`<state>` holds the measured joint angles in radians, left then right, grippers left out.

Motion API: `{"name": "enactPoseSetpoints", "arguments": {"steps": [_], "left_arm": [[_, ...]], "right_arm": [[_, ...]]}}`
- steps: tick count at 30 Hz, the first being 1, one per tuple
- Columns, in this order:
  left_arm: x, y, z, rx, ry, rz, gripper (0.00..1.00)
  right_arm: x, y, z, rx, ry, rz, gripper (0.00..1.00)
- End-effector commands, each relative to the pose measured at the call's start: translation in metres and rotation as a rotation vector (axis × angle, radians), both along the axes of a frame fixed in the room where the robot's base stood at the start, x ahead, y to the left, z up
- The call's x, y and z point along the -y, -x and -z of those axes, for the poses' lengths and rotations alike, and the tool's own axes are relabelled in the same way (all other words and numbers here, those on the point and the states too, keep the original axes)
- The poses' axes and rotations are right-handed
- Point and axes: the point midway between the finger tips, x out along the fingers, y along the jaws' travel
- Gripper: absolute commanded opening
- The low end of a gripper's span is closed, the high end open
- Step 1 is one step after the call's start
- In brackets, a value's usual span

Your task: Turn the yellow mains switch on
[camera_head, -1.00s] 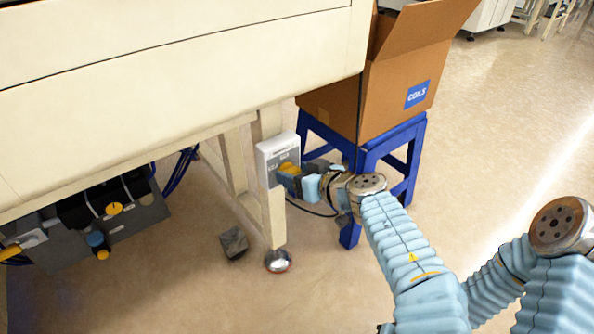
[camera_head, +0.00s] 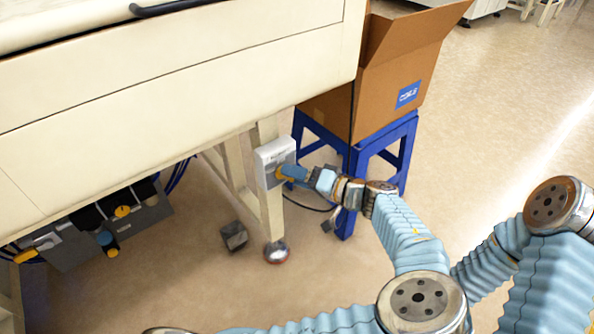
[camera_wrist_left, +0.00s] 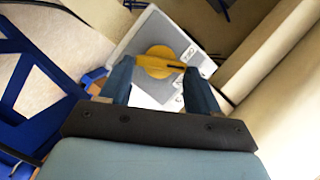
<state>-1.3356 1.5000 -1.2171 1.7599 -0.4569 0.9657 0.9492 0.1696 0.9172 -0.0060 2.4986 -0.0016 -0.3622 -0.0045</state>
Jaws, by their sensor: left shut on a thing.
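The yellow mains switch (camera_wrist_left: 158,60) is a round knob with a bar handle on a grey and white switch box (camera_wrist_left: 205,65). In the head view the switch box (camera_head: 268,153) is fixed to the cream table leg. My left gripper (camera_head: 287,173) reaches it from the right and mostly hides the knob. In the left wrist view the two blue fingers of my left gripper (camera_wrist_left: 160,66) are shut on the switch's bar handle, one at each end. My right gripper is not in view.
A blue stool (camera_head: 365,153) carrying an open cardboard box (camera_head: 400,75) stands close behind my left wrist. The cream bench (camera_head: 180,80) overhangs to the left. Dark units with yellow and blue knobs (camera_head: 110,222) hang under it. The floor at right is clear.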

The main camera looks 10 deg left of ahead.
Motion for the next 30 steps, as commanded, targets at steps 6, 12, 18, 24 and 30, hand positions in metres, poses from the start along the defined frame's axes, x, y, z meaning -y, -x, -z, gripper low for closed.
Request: {"name": "enactPoseSetpoints", "arguments": {"steps": [6,12,18,24,30], "left_arm": [[0.002,0.000,0.003,-0.159,-0.120,0.001,0.31],[0.002,-0.001,0.006,-0.281,-0.215,0.000,0.31],[0.002,-0.001,0.009,-0.368,-0.283,0.001,0.31],[0.003,-0.001,0.010,-0.418,-0.322,0.002,0.31],[0.003,-0.001,0.011,-0.437,-0.337,0.001,0.31]], "right_arm": [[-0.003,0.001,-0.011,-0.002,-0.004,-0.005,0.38],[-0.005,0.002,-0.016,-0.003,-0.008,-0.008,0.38],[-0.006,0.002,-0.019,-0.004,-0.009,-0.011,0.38],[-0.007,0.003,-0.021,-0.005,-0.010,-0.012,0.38],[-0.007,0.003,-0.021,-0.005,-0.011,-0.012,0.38]]}}
